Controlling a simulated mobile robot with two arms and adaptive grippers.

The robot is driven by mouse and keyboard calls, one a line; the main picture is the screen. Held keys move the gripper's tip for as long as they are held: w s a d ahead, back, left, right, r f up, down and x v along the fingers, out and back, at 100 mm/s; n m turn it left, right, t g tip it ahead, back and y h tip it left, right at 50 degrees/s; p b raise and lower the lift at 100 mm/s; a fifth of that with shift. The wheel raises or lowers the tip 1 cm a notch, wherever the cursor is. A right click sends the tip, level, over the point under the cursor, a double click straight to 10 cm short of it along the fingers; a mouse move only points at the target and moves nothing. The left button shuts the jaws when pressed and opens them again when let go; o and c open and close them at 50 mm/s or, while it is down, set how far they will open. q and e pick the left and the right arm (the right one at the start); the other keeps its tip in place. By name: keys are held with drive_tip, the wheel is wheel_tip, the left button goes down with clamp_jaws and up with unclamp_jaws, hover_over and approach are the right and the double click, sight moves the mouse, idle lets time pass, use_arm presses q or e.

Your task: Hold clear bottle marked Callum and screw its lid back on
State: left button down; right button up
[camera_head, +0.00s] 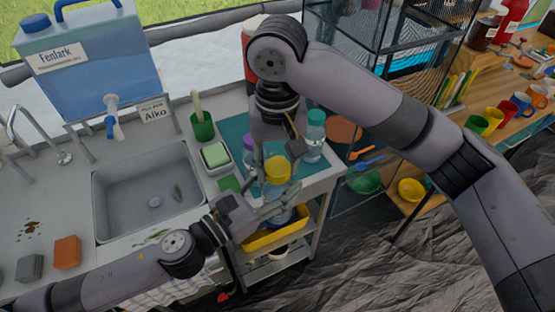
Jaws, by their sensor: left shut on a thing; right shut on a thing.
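A clear bottle (277,191) stands out at the front right end of the counter, below a yellow lid (277,169). My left gripper (272,207) comes in from the left and is shut on the bottle's body. My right gripper (278,158) reaches down from above and is shut on the yellow lid. The lid sits at the bottle's top; whether it is threaded on cannot be told. The fingers hide parts of both, and no name on the bottle is readable.
A teal-lidded bottle (314,133) and a purple-lidded bottle (248,151) stand close by on a teal mat (236,127). A sink (150,200) lies to the left. A trolley with a yellow tray (262,236) stands below. A black mesh rack (345,60) rises behind.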

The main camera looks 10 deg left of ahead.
drive_tip(key=shift+m, duration=0.9)
drive_tip(key=o, duration=1.3)
drive_tip(key=shift+o, duration=0.2)
drive_tip(key=shift+r, duration=0.1)
wheel_tip(320, 180, up, 12)
